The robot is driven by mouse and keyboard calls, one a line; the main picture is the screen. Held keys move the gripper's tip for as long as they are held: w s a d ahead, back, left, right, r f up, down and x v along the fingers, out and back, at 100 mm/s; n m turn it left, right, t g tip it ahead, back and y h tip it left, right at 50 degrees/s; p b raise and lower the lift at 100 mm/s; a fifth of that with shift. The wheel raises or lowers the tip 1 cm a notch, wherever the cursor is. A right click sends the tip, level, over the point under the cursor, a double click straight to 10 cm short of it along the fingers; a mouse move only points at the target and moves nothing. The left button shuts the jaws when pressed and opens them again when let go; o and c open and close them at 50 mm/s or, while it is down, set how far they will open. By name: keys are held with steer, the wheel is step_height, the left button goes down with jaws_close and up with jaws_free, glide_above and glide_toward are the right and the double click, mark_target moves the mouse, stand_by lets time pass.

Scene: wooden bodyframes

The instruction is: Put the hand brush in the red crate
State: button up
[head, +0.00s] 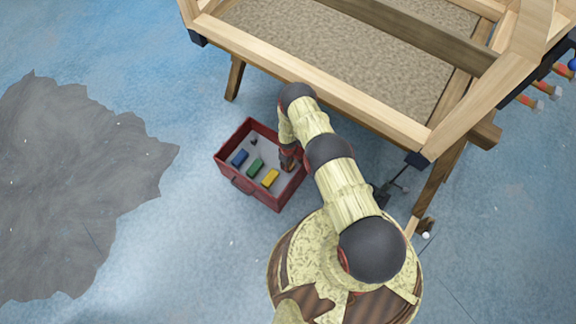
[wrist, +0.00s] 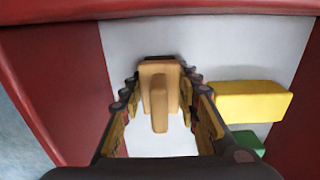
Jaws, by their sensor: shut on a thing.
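The red crate (head: 262,198) stands on the floor below the wooden frame, and its red walls (wrist: 65,75) and pale floor show in the wrist view. My gripper (head: 288,162) reaches down into the crate's right side in the head view. In the wrist view, my gripper (wrist: 160,92) has its fingers on either side of the tan wooden hand brush (wrist: 160,105) and is shut on it. The brush is over the crate's pale floor, near one red wall; I cannot tell whether it touches the floor. In the head view the brush is hidden by my arm and gripper.
In the crate lie a blue block (head: 240,157), a green block (head: 256,167), a yellow block (head: 270,178) and a small dark thing (head: 254,141). The yellow block is just right of my gripper in the wrist view. The wooden frame (head: 320,82) overhangs behind; open floor lies left.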

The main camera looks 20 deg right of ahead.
steer(key=shift+w, duration=0.1)
steer(key=o, duration=1.2)
step_height(320, 180, up, 12)
steer(key=p, duration=0.4)
steer(key=shift+a+r+p, duration=0.1)
steer(key=shift+r+p, duration=0.05)
steer(key=shift+p, duration=0.25)
